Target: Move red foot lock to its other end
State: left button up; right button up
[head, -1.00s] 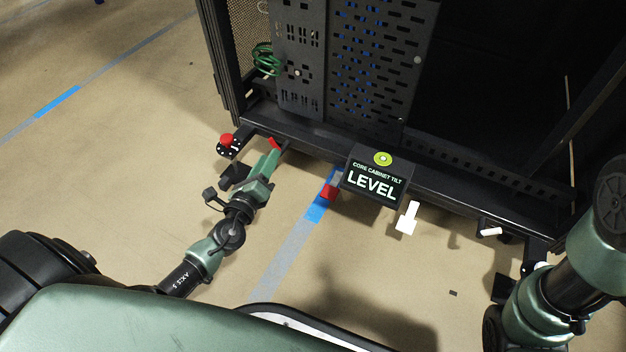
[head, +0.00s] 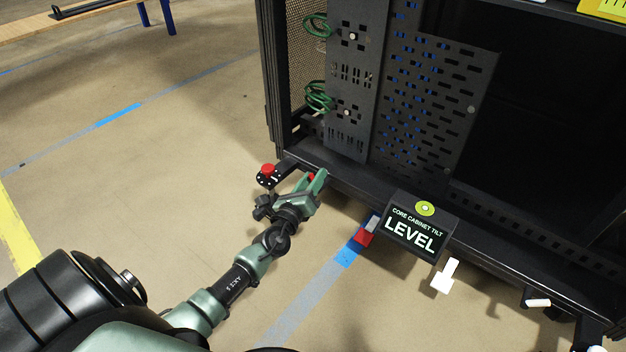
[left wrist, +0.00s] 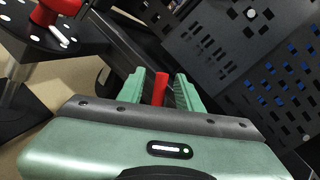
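The red foot lock (head: 311,177) shows as a small red lever at the left front corner of the black cabinet base, partly covered by my left gripper (head: 316,185). In the left wrist view, the red lever (left wrist: 160,88) stands between the two green fingers of the left gripper (left wrist: 160,92). Gaps show on both sides of it, so the fingers are open around it. The lever's lower part is hidden behind the gripper body. My right gripper is not in view.
A red knob (head: 267,170) on a black dotted plate stands just left of the gripper. The cabinet (head: 340,174) rises behind it. A LEVEL sign (head: 415,233), a white tab (head: 445,275) and a red block (head: 364,238) are to the right.

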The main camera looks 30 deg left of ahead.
pick_arm(q)
grip_shut()
jog(key=shift+n, duration=0.3)
jog(key=n, duration=0.1)
jog(key=n+g+p, duration=0.1)
jog(key=n, duration=0.1)
jog(key=shift+a+f, duration=0.35)
jog(key=shift+a+f+n+g+h+p, duration=0.1)
jog(key=shift+f+n+g+h+p, duration=0.3)
jog(key=shift+n+p, duration=0.8)
jog(key=shift+a+f+n+g+h+p, duration=0.1)
jog(key=shift+f+n+h+p, duration=0.5)
jog(key=shift+n, duration=1.05)
jog(key=shift+a+f+n+g+h+p, duration=0.15)
jog(key=shift+f+n+h+p, duration=0.55)
jog(key=shift+n, duration=0.75)
jog(key=shift+d+r+y, duration=0.1)
jog(key=shift+y, duration=0.2)
